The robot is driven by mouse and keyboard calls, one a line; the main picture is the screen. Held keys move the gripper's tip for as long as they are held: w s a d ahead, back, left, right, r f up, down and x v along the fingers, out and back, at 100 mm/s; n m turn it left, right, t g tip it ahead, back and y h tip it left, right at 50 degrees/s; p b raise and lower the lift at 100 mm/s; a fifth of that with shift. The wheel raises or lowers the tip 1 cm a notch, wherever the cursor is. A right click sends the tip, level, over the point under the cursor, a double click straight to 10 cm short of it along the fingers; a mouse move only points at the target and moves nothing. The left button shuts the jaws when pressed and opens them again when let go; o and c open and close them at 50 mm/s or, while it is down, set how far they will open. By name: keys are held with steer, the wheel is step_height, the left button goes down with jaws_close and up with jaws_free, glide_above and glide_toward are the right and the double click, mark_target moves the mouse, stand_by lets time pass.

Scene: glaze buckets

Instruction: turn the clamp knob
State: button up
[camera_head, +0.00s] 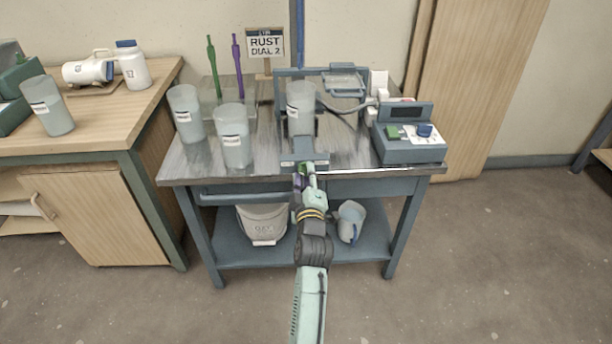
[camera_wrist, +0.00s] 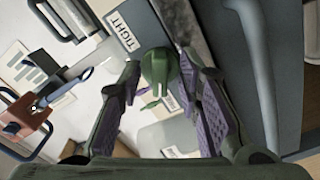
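The green clamp knob (camera_wrist: 158,68) shows in the wrist view beside a white label reading TIGHT (camera_wrist: 123,32). My gripper (camera_wrist: 161,82) has its two purple-padded fingers apart, one on each side of the knob. Whether the pads touch the knob is not clear. In the head view the knob (camera_head: 307,167) is a small green patch at the front of the clamp stand on the metal bench, mostly hidden by my gripper (camera_head: 306,180). A clear cup (camera_head: 300,98) stands upright on the stand behind it.
Two clear cups (camera_head: 186,112) (camera_head: 233,135) stand left on the bench (camera_head: 270,172). A control box (camera_head: 408,150) with a blue dial stands right. A bucket (camera_head: 262,222) and a jug (camera_head: 350,220) are on the lower shelf.

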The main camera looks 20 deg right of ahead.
steer(key=shift+c, duration=0.2)
jaws_close()
